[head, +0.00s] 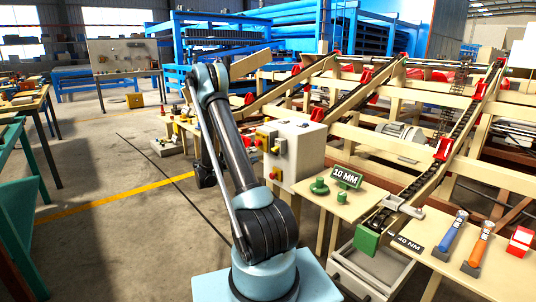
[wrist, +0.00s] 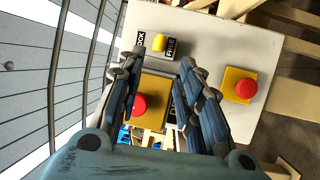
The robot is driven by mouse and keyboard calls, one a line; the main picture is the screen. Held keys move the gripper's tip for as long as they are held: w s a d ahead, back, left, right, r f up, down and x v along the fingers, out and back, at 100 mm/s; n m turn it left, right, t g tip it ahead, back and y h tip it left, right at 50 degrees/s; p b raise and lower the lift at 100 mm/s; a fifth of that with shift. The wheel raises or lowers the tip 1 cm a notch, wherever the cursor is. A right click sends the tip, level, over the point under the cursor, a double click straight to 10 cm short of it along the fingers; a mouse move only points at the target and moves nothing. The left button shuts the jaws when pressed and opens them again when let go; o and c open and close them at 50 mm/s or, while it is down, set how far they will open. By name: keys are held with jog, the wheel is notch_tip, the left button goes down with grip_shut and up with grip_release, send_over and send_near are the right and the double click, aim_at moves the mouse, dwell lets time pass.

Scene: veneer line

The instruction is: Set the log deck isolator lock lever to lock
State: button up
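The isolator lever shows as a small yellow knob (wrist: 158,43) on the pale control box (wrist: 215,50) in the wrist view. Dark labels flank it: the left one (wrist: 139,41) seems to read LOCK, the right one (wrist: 169,48) seems to read FREE. I cannot tell which label the lever points at. My gripper (wrist: 160,62) is open, its fingertips spread just below the lever in the picture, with nothing held. I see no contact with the lever. In the head view the control box (head: 303,150) stands right of my arm; the lever cannot be made out there.
A red button on a yellow plate (wrist: 138,106) lies behind and between my fingers. Another red button (wrist: 238,88) sits right of them. Floor at left is open.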

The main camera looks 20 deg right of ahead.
aim_at(275, 149)
jog(key=d, duration=0.3)
jog(key=d+r, duration=0.1)
jog(key=d, duration=0.4)
jog(key=shift+s+d+r, duration=0.15)
jog(key=shift+s+d, duration=0.05)
jog(key=shift+d, duration=0.1)
